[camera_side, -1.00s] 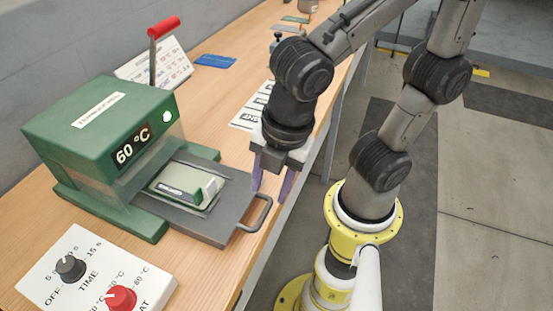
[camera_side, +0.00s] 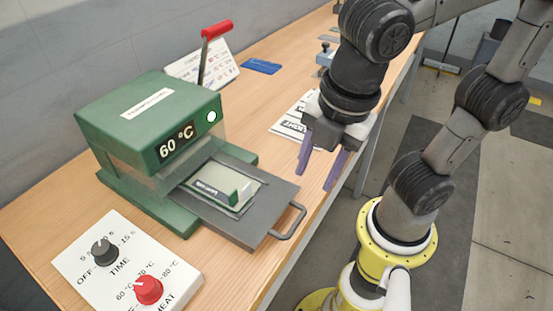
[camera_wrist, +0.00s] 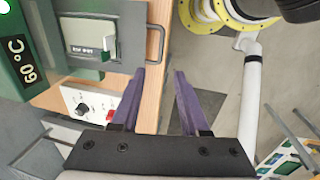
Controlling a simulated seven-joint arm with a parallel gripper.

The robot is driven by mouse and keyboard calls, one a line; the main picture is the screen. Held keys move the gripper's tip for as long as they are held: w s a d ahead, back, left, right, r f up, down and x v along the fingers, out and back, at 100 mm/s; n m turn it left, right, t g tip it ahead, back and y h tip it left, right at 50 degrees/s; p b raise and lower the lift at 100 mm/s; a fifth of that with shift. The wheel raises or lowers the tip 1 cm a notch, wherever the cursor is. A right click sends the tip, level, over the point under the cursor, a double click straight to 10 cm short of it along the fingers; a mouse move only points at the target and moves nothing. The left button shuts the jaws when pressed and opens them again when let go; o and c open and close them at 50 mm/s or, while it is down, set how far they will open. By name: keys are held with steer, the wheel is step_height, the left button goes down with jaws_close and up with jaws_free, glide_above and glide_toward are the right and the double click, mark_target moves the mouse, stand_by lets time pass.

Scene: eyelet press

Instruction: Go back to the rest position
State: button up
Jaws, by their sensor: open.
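My gripper (camera_side: 320,172) is open and empty, its two purple fingers pointing down near the table's right edge, to the right of the press and apart from it. In the wrist view the open fingers (camera_wrist: 160,95) have a gap between them with nothing held. The green press (camera_side: 150,130) shows 60 °C. Its dark drawer (camera_side: 262,215) is pulled out, with a pale plate carrying a small green and white piece (camera_side: 232,195) on it. The drawer also shows in the wrist view (camera_wrist: 128,20).
A white control panel (camera_side: 125,255) with a black TIME knob and a red HEAT knob stands in front of the press. A red-handled lever (camera_side: 215,30) rises behind it. A printed sheet (camera_side: 290,115) and a blue card (camera_side: 261,66) lie on the wooden table (camera_side: 285,88). The floor lies beyond its right edge.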

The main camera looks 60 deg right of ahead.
steer(key=w+d+f+m+t, duration=0.1)
steer(key=d+m+t, duration=0.2)
steer(key=d+m, duration=1.1)
steer(key=m, duration=0.4)
steer(key=shift+w+t, duration=0.2)
steer(key=shift+t, duration=0.1)
